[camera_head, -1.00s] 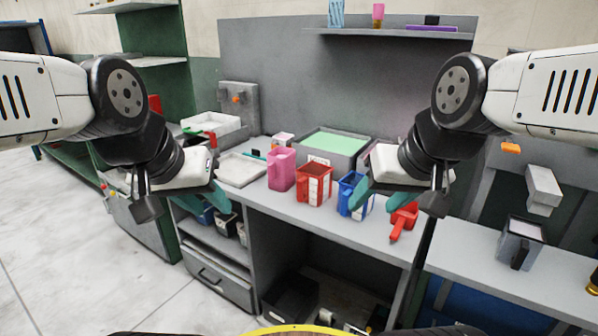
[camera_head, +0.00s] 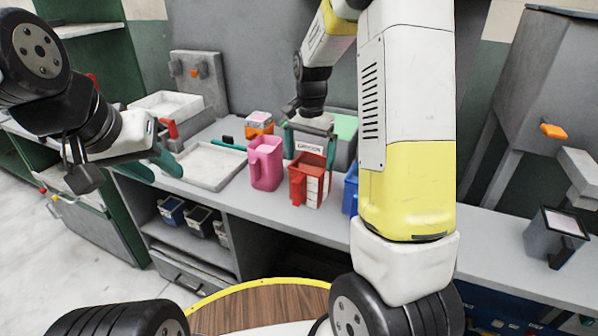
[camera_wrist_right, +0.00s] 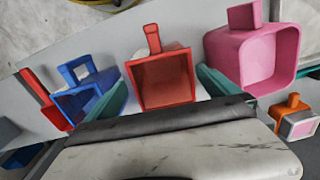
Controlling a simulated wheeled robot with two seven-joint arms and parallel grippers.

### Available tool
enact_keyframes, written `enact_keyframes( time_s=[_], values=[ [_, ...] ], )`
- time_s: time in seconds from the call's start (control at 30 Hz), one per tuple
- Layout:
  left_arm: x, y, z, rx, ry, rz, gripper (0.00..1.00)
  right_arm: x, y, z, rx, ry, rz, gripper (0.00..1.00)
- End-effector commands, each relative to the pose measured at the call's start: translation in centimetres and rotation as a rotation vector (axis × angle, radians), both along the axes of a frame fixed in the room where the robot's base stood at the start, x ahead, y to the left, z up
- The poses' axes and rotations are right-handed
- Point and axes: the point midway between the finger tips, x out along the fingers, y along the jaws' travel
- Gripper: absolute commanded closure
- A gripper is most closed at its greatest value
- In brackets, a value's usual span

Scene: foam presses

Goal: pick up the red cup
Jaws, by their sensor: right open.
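The red cup (camera_head: 312,190) stands upright on the grey counter between the pink cup (camera_head: 265,165) and the blue cup (camera_head: 350,190). My right gripper (camera_head: 310,150) is open and empty, pointing down just above and behind the red cup. In the right wrist view the red cup (camera_wrist_right: 162,80), its open top and handle showing, appears between the teal fingers of the right gripper (camera_wrist_right: 162,92). I cannot tell whether they touch it. My left gripper (camera_head: 152,168) is open and empty at the left, by the counter's front edge.
The pink cup (camera_wrist_right: 255,55) and blue cup (camera_wrist_right: 85,88) stand close on either side. A red item (camera_wrist_right: 42,98) lies beyond the blue cup. A white tray (camera_head: 212,165) lies left of the cups, and a grey bin with a green top (camera_head: 346,128) stands behind them.

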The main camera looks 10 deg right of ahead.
Motion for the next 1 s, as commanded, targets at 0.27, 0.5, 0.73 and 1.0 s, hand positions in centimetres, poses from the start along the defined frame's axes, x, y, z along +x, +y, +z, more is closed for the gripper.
enact_keyframes(
  time_s=[0.27,0.5,0.73,1.0],
  values=[
    [0.0,0.0,0.0,0.0,0.0,0.0,0.64,0.2,-0.1,-3.1,-0.004,0.009,-0.007,0.0],
    [0.0,0.0,0.0,0.0,0.0,0.0,0.64,0.6,-0.1,-6.6,-0.004,0.01,-0.006,0.0],
    [0.0,0.0,0.0,0.0,0.0,0.0,0.64,0.6,-0.1,-8.1,-0.003,0.005,-0.005,0.0],
    [0.0,0.0,0.0,0.0,0.0,0.0,0.64,0.6,-0.1,-8.0,-0.003,0.005,-0.005,0.2]
  ],
)
